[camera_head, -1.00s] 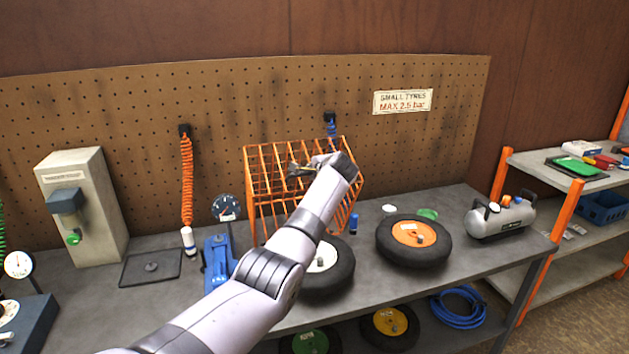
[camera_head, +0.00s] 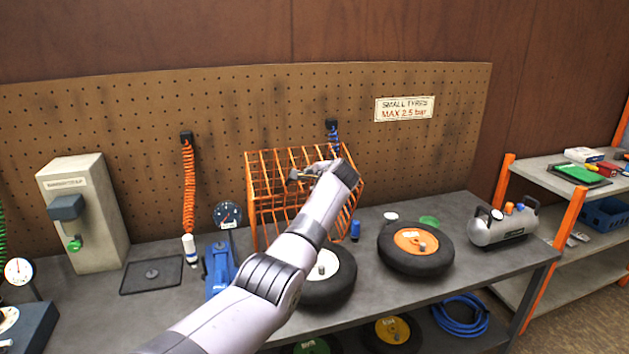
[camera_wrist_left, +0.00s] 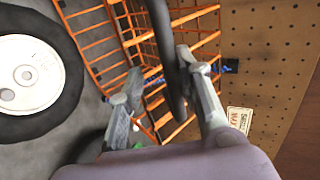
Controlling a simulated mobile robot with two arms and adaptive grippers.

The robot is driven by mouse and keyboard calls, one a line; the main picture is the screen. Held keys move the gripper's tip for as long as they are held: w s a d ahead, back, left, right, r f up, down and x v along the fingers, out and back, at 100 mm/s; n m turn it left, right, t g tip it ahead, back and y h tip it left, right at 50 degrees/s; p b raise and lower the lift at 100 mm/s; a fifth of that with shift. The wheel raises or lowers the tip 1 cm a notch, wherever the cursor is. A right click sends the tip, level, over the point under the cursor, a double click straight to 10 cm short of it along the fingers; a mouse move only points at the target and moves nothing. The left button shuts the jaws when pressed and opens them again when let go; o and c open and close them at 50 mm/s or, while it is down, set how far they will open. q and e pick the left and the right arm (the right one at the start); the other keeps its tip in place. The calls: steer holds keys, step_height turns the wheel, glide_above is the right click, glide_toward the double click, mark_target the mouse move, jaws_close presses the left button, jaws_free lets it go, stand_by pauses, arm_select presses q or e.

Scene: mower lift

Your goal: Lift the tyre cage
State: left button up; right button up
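The orange wire tyre cage (camera_head: 270,180) stands on the grey bench against the pegboard, partly hidden by my left arm. In the left wrist view, its orange bars (camera_wrist_left: 95,45) fill the upper middle. My left gripper (camera_head: 305,175) is at the cage's upper front in the head view. In the left wrist view, its two fingers (camera_wrist_left: 163,98) are spread apart. A dark curved bar (camera_wrist_left: 172,60) passes between them, closer to the right-hand finger. I cannot tell whether it touches or belongs to the cage. My right gripper is not in view.
A white-hubbed tyre (camera_head: 335,285) lies in front of the cage, and an orange-hubbed tyre (camera_head: 440,262) lies right of it. A blue jack-like tool (camera_head: 217,268) stands left. A blue bottle (camera_head: 355,230) and grey compressor (camera_head: 503,228) are at right.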

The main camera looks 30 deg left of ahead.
arm_select(q)
steer(key=v, duration=1.2)
stand_by(0.3)
